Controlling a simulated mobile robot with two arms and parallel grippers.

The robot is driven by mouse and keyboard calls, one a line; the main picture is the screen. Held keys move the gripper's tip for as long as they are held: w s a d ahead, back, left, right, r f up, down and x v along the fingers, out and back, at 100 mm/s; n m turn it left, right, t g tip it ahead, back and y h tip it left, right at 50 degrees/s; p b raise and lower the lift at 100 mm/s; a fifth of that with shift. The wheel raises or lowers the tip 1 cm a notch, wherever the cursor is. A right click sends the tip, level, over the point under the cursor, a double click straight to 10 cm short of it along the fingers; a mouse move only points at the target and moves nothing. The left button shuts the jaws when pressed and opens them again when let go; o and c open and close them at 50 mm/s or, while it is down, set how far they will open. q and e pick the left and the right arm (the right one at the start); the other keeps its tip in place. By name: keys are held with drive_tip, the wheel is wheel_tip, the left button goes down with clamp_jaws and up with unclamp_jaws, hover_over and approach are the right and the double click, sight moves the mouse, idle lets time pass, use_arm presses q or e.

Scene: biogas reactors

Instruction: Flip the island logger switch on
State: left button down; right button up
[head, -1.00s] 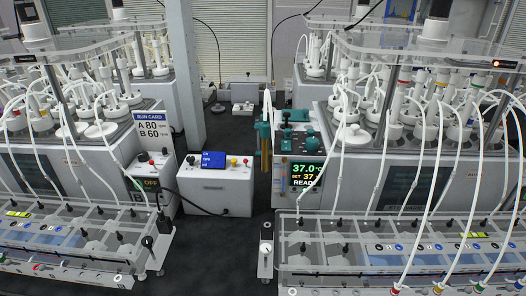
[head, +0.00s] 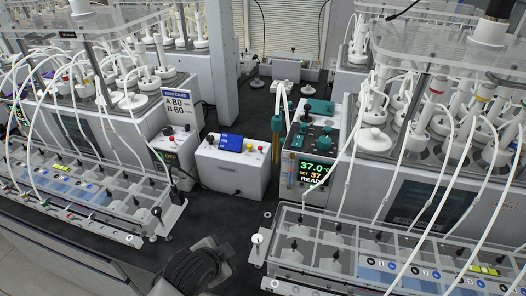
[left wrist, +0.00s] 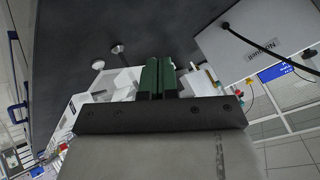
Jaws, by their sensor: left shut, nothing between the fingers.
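A white box with a blue display (head: 232,144) stands on the dark bench in the middle of the head view and is likely the island logger (head: 230,178). Its sloped top carries small red and yellow knobs; I cannot make out which part is the switch. A white box with a blue screen and a black cable also shows at the upper right of the left wrist view (left wrist: 258,48), appearing upside down. My left gripper (left wrist: 158,68) has dark green fingers, shut and empty, apart from that box. My right gripper is not in view.
A white control box (head: 172,150) stands to the left, beside a clear-topped rack (head: 90,205). A reactor unit with a green readout (head: 312,172) and another clear rack (head: 350,240) stand to the right. Dark bench (head: 225,222) is bare in front of the middle box.

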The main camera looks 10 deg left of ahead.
use_arm(q)
drive_tip(key=w+r+m+t+h, duration=0.1)
drive_tip(key=w+r+m+t, duration=0.4)
drive_tip(key=w, duration=0.6)
drive_tip(key=m+t+h, duration=0.1)
drive_tip(key=m+h, duration=0.1)
drive_tip(key=m, duration=0.4)
approach(259, 163)
wheel_tip(259, 163, up, 4)
drive_tip(key=shift+s+d+f, duration=0.15)
drive_tip(key=shift+f, duration=0.05)
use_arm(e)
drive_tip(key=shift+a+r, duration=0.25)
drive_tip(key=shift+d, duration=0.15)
use_arm(q)
drive_tip(key=shift+p+x, duration=1.2)
drive_tip(key=shift+x, duration=3.85)
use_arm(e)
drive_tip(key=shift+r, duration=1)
